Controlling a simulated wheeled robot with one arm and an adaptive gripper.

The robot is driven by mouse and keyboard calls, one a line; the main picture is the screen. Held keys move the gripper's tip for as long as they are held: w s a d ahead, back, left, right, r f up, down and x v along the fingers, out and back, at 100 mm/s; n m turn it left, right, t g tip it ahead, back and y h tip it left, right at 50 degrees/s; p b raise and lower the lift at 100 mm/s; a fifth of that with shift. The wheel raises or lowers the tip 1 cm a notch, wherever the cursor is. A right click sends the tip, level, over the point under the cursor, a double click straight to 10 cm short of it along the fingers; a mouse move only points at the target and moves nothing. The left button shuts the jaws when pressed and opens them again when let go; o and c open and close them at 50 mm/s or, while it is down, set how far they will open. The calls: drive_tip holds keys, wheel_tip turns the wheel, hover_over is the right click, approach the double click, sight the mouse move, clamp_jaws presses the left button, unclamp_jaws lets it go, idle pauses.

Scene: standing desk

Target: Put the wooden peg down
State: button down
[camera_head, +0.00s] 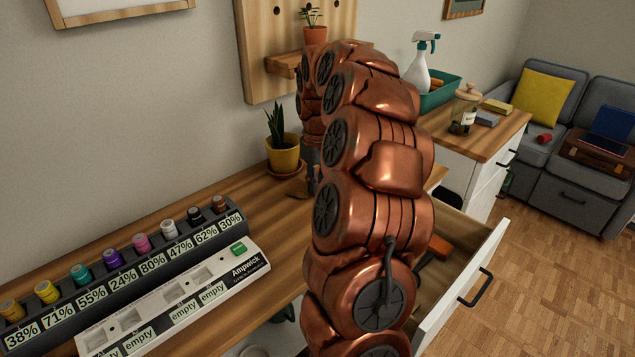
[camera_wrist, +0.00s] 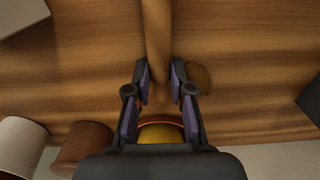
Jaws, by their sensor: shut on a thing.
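The wooden peg (camera_wrist: 157,40) is a long, plain brown rod in the wrist view. It runs from the top edge down between the fingertips. My gripper (camera_wrist: 160,84) is shut on it, one finger on each side, above the wood-grained desk top (camera_wrist: 90,65). I cannot tell whether the peg touches the desk. In the head view my own arm covers most of the gripper, beside the yellow plant pot (camera_head: 283,157). A small round brown shape (camera_wrist: 197,78) lies just right of the fingers, and I cannot tell what it is.
The yellow pot also shows close below the fingers in the wrist view (camera_wrist: 160,135). A white cylinder (camera_wrist: 20,145) and a brown one (camera_wrist: 82,147) stand lower left. A battery rack (camera_head: 120,268) and white charger (camera_head: 180,305) occupy the desk's left. An open drawer (camera_head: 460,270) is at right.

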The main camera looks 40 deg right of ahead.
drive_tip(key=shift+f, duration=0.15)
drive_tip(key=c, duration=1.3)
unclamp_jaws()
wheel_tip(320, 180, up, 12)
drive_tip(key=s+a+f+n+g, duration=0.1)
drive_tip(key=s+a, duration=0.3)
drive_tip(key=a, duration=0.7)
drive_tip(key=s+a+f+n, duration=0.1)
drive_tip(key=s+a+f, duration=0.15)
drive_tip(key=a, duration=0.85)
drive_tip(key=shift+m+g, duration=0.3)
drive_tip(key=shift+g, duration=0.3)
drive_tip(key=s+a+f, duration=0.1)
drive_tip(key=s+a, duration=0.1)
drive_tip(key=s, duration=0.1)
drive_tip(key=s+a+f, duration=0.1)
drive_tip(key=s+a, duration=0.1)
drive_tip(key=s, duration=0.2)
drive_tip(key=s+a+f, duration=0.2)
drive_tip(key=s+a, duration=0.1)
drive_tip(key=shift+s+a, duration=0.1)
drive_tip(key=shift+s, duration=0.3)
drive_tip(key=s+a+f, duration=0.1)
drive_tip(key=s+f, duration=0.1)
drive_tip(key=s, duration=0.3)
drive_tip(key=s+a+f+m, duration=0.1)
drive_tip(key=s+a+f, duration=0.1)
drive_tip(key=s, duration=0.4)
drive_tip(key=shift+f+g, duration=0.4)
drive_tip(key=shift+f, duration=0.2)
